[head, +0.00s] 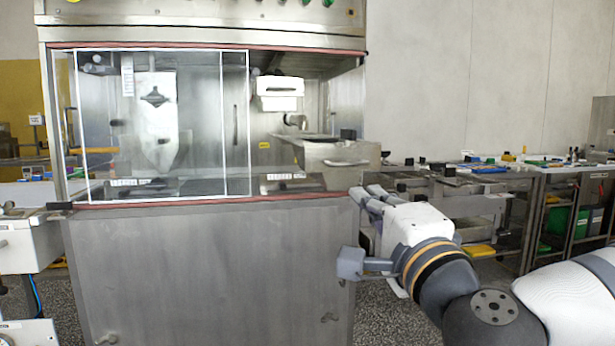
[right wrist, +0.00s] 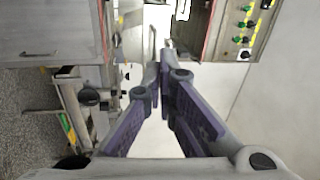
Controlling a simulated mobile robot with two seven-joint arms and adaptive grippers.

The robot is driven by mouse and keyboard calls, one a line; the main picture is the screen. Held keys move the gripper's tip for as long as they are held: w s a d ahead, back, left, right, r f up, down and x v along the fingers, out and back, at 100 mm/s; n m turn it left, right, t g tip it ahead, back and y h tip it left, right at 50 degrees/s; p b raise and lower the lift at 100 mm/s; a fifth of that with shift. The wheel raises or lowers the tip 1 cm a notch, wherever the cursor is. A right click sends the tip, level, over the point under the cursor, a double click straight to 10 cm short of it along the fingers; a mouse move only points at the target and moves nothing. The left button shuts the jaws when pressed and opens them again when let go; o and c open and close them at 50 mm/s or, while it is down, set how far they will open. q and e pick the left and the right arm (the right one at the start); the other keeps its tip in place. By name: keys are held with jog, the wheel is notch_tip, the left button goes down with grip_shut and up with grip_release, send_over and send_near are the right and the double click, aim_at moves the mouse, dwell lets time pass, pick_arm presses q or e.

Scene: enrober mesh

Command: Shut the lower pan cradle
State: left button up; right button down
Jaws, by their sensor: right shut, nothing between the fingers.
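A large steel machine (head: 210,270) with a glazed front fills the left and middle of the head view. A metal box-like part (head: 345,165) juts out at its right end; I cannot tell whether this is the lower pan cradle. My right gripper (head: 362,194) is shut and empty, in front of the machine's lower right edge, below that metal part. In the right wrist view its purple-padded fingers (right wrist: 160,75) come together with nothing between them. Whether they touch the machine cannot be told. My left gripper is not in view.
A sliding glass pane (head: 165,125) with a white frame covers the machine's left front. Steel tables (head: 535,172) with small items stand at the back right. A white unit (head: 25,245) stands at the left edge. Speckled floor shows below.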

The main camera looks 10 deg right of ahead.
send_near(342, 168)
notch_tip(342, 168, up, 3)
jog(key=w+a, duration=0.2)
jog(key=w, duration=0.1)
jog(key=shift+a+m, duration=0.25)
jog(key=shift+m, duration=0.15)
